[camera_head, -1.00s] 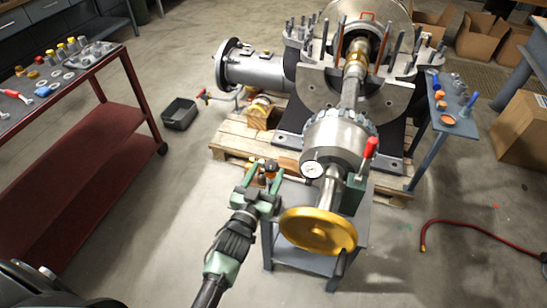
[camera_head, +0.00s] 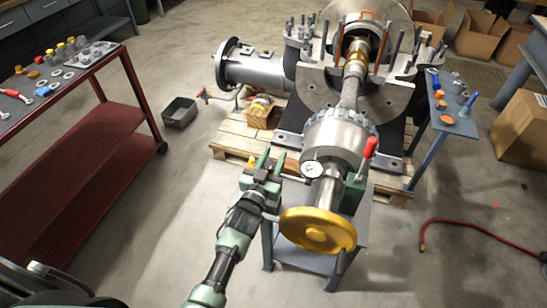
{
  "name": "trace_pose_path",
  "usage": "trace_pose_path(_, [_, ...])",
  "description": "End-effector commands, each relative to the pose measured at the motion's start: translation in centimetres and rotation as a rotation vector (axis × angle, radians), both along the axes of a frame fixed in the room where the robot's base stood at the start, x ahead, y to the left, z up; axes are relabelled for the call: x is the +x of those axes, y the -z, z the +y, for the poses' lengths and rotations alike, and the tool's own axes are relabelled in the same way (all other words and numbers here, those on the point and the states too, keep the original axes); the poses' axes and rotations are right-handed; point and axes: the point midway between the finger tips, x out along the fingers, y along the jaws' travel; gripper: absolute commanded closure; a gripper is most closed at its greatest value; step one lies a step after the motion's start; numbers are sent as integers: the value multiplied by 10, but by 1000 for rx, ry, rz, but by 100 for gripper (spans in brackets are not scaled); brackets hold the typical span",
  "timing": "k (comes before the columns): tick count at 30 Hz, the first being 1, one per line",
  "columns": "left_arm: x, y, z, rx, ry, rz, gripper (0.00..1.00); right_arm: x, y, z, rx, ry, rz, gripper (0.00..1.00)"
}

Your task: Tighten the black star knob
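My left gripper (camera_head: 273,157) is green and black and reaches up from the bottom, left of the yellow handwheel (camera_head: 318,230). Its two fingers point away from me with a gap between them, so it looks open. I see nothing held in the gap. I cannot make out the black star knob; the gripper may be hiding it. A small yellow piece (camera_head: 251,162) shows just left of the fingers. The steel cylinder with a dial gauge (camera_head: 311,169) is right of the gripper. My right gripper is not in view.
The large casing (camera_head: 385,98) with upright studs is behind, on a wooden pallet (camera_head: 228,143). A red cart (camera_head: 85,160) stands left, a red hose (camera_head: 470,228) lies right. The floor left of the arm is clear.

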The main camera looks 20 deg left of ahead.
Motion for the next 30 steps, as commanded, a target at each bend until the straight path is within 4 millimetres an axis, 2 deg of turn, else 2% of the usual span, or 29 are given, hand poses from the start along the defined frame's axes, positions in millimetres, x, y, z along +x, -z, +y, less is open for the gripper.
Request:
trace_pose_path(5, [1, -3, -1, 5, 34, -2, 100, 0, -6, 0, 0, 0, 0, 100])
trace_pose_path(14, [1, -4, -5, 9, 218, -5, 100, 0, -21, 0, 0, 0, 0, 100])
trace_pose_path(22, [-1, -2, -10, 3, 367, -5, 100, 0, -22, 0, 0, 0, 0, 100])
trace_pose_path(30, [-2, -1, -10, -2, 391, -3, 100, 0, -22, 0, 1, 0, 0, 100])
